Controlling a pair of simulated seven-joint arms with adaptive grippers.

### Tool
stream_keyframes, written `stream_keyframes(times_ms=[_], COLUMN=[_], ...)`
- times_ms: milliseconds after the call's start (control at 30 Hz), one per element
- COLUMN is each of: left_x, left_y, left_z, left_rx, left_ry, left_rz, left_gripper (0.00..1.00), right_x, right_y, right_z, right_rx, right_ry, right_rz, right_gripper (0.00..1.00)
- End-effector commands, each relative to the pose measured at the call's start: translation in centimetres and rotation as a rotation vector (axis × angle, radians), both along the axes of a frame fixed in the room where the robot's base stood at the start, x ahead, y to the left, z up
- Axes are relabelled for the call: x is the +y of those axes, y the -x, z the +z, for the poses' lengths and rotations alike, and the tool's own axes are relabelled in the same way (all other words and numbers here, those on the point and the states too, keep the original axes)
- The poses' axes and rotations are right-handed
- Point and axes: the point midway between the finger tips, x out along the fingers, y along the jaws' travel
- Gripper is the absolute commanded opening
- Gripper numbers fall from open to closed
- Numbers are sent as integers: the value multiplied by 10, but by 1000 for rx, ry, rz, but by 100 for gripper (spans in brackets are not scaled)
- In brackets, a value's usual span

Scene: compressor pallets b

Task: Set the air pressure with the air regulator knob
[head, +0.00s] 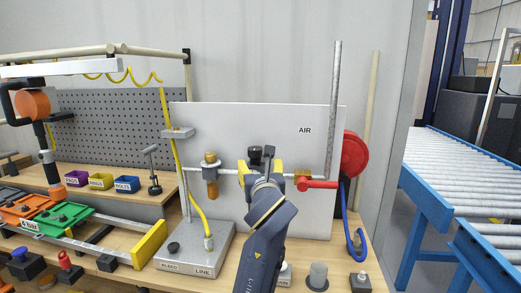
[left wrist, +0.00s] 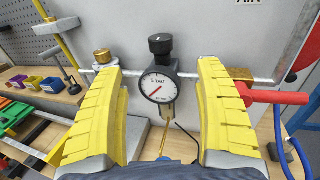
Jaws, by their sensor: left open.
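The air regulator's black knob (left wrist: 160,44) tops the regulator on a pipe in front of the white AIR panel (head: 300,112). The knob also shows in the head view (head: 255,155). Below it a round white gauge (left wrist: 159,87) faces the left wrist camera, with "5 bar" at its upper part and a red needle pointing lower left. My left gripper (left wrist: 160,100) is open, its yellow fingers on either side of the gauge with gaps on both sides. The fingertips are below the knob in the picture. In the head view my left gripper (head: 261,172) covers the gauge. My right gripper is not in view.
A red-handled valve (head: 318,184) sits on the pipe right of the regulator, close to the right finger in the wrist view. A brass fitting (head: 211,172) is to the left. A red hose reel (head: 354,154) hangs at the panel's right edge. Roller conveyors (head: 470,165) stand far right.

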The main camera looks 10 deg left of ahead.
Motion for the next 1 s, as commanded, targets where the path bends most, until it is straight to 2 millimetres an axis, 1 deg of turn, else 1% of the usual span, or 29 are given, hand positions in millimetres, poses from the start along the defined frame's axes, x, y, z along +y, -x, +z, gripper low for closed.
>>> stream_keyframes(times_ms=[167,700,900,1000], left_x=[4,36,46,49], left_y=[-15,-107,-135,-145], left_z=[1,1,1,1], left_rx=[0,1,1,1], left_ry=[-7,-4,-3,-3], left_rz=[0,-1,0,0], left_gripper=[71,71,71,71], right_x=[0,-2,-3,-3], right_y=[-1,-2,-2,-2], right_z=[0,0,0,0], right_rx=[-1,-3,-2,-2], right_ry=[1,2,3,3], right_rz=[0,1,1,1], right_gripper=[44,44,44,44])
